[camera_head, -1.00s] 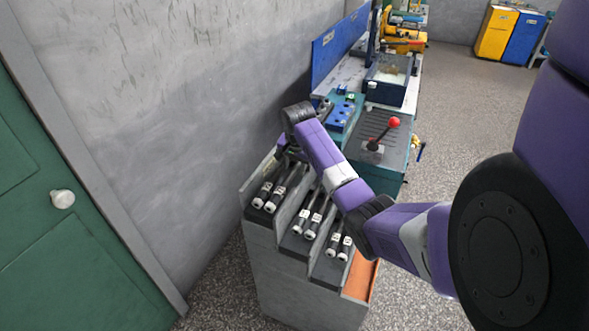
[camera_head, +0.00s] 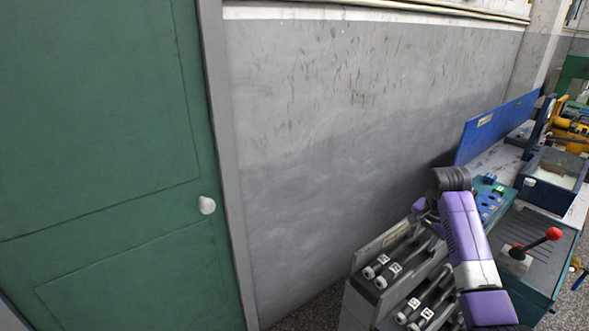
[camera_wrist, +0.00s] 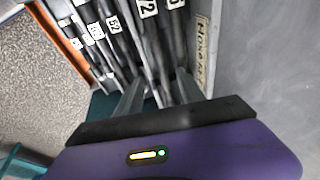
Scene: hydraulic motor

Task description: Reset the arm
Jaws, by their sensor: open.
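My purple arm (camera_head: 466,245) reaches up from the lower right in the head view and bends at a dark joint over the back of a grey rack. My gripper (camera_wrist: 160,88) shows in the wrist view with its two grey fingers apart and nothing clearly held between them. The fingers point toward dark rods with white number labels (camera_wrist: 148,8) lying in the rack. I cannot tell whether the fingertips touch any rod. In the head view my gripper is small and partly hidden beside the dark joint.
The stepped grey rack (camera_head: 358,305) stands against the grey wall (camera_head: 340,130). A workbench with a red-knobbed lever (camera_head: 553,234) and a blue box (camera_head: 552,182) is at the right. A green door (camera_head: 110,160) fills the left. Open floor shows in the wrist view (camera_wrist: 40,90).

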